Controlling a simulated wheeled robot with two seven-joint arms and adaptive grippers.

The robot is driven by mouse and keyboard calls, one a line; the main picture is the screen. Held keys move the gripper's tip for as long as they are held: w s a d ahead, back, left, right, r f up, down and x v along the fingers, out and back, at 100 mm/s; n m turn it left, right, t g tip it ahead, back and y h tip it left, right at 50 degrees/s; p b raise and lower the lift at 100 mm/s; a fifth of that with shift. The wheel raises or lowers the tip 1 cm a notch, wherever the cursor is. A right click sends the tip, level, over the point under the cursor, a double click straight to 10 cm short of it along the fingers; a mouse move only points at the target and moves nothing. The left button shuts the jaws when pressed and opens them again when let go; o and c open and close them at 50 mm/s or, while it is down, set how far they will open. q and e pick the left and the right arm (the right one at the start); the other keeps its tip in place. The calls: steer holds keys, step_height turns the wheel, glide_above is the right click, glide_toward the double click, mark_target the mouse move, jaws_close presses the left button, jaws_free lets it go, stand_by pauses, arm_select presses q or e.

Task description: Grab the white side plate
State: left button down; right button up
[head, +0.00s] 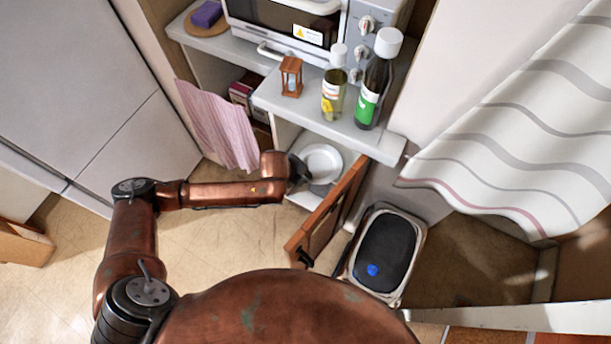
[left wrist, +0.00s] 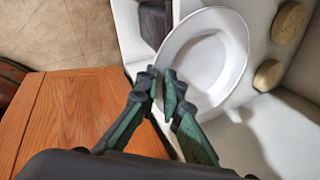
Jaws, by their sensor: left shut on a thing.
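The white side plate (head: 323,162) is in the open lower compartment of the cabinet in the head view. In the left wrist view the plate (left wrist: 205,55) is large and round, tilted, with a pale rim. My left gripper (head: 301,172) reaches in at the plate's left edge. In the left wrist view its dark green fingers (left wrist: 165,92) are closed on the near rim of the plate. My right gripper is not in view.
An open wooden cabinet door (head: 327,215) stands just right of my left forearm. Two bottles, one clear (head: 333,88) and one dark (head: 372,88), and an hourglass (head: 291,76) stand on the counter above. A bin (head: 386,250) stands right of the door.

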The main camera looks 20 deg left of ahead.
arm_select(q)
steer(key=shift+s+f, duration=0.15)
steer(key=shift+f, duration=0.1)
steer(key=c, duration=2.3)
jaws_free()
steer(key=o, duration=0.3)
steer(key=shift+r, duration=0.15)
steer(key=v, duration=1.2)
steer(key=shift+c, duration=0.2)
